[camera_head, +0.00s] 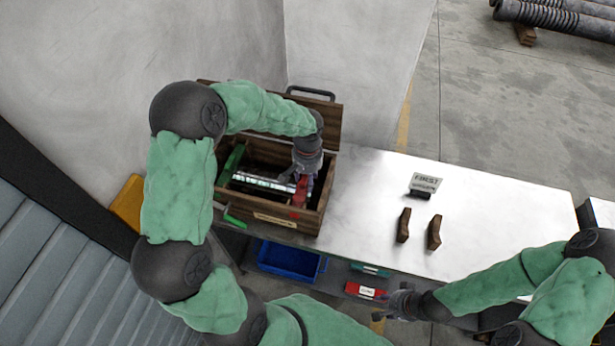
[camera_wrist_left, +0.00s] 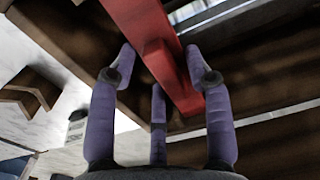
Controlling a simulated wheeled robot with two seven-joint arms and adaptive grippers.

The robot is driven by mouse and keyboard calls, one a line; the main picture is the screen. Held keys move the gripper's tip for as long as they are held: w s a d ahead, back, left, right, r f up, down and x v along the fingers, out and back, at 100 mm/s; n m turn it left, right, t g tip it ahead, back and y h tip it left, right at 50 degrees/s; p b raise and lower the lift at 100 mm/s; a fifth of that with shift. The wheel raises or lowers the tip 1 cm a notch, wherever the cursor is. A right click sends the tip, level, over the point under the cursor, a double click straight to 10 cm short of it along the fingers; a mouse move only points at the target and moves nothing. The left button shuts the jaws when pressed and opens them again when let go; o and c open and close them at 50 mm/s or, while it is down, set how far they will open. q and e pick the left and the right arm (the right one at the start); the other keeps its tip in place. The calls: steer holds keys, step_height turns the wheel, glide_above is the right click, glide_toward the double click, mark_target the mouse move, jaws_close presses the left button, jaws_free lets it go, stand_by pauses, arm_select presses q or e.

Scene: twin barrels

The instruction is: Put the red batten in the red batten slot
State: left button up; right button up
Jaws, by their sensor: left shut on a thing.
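The red batten (camera_head: 301,190) is inside the open wooden crate (camera_head: 262,217), at its right side. My left gripper (camera_head: 305,177) reaches down into the crate from above and is shut on the batten. In the left wrist view the red batten (camera_wrist_left: 160,55) runs between the purple fingers (camera_wrist_left: 163,72), beside a dark wooden wall.
A green piece (camera_head: 232,162) and a silvery bar (camera_head: 258,181) are in the crate. A small sign (camera_head: 424,183) and two brown blocks (camera_head: 403,225) (camera_head: 434,232) stand on the white table (camera_head: 500,205).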

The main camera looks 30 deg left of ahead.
arm_select(q)
steer(key=shift+f+b, duration=0.5)
steer(key=shift+f, duration=0.2)
steer(key=o, duration=1.2)
steer(key=shift+o, duration=0.2)
step_height(320, 180, up, 12)
